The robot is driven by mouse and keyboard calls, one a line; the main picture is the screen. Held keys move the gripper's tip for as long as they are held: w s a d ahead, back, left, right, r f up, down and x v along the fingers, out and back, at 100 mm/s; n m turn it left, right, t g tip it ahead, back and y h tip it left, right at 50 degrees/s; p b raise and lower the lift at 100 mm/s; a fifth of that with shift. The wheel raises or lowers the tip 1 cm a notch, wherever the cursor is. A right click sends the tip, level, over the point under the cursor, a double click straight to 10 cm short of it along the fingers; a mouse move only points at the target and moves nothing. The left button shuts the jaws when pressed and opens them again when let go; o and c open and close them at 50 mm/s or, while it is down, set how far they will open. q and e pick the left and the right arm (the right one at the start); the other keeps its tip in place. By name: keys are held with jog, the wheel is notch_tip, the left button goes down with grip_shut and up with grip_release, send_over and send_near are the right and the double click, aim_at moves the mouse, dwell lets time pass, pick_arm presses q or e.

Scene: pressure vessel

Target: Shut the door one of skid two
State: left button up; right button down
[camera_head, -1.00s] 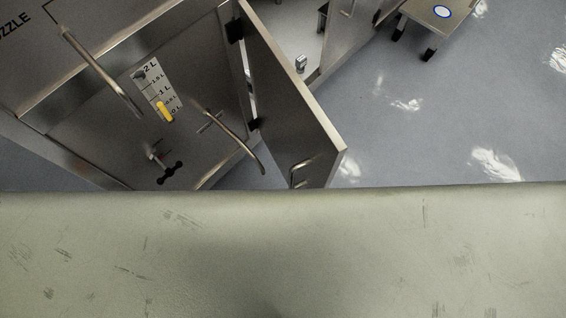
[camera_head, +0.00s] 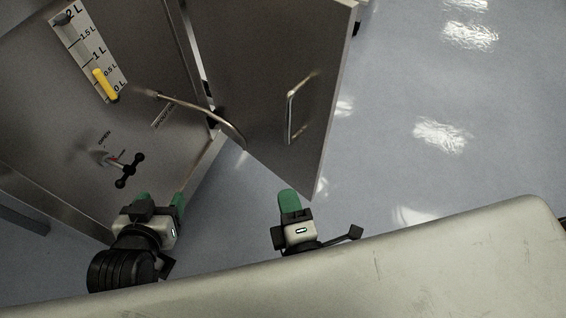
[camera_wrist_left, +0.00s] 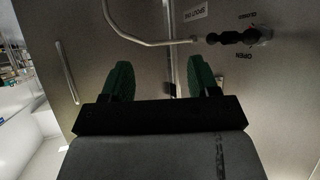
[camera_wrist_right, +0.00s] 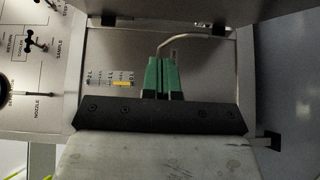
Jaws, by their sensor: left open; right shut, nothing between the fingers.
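A grey metal door (camera_head: 265,80) stands open at the right edge of the skid's front panel (camera_head: 60,130), with a bar handle (camera_head: 291,108) on its face. The door (camera_wrist_left: 95,40) and its handle (camera_wrist_left: 66,72) also show in the left wrist view. My left gripper (camera_head: 160,202) is open and empty, low in front of the panel and left of the door. My right gripper (camera_head: 289,200) is shut and empty, just below the door's lower edge in the picture; I cannot tell whether they touch. The right wrist view shows its green fingers (camera_wrist_right: 161,77) together before the panel.
The panel carries a litre gauge (camera_head: 92,50) with a yellow marker, a bent spout pipe (camera_head: 200,108) and a black valve handle (camera_head: 130,170). The pipe sticks out between panel and door. Shiny floor (camera_head: 430,90) right of the door is clear.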

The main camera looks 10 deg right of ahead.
jog(key=w+d, duration=0.2)
jog(key=w, duration=1.1)
jog(key=shift+d+p, duration=0.25)
jog(key=shift+p, duration=0.1)
jog(key=shift+r, duration=0.1)
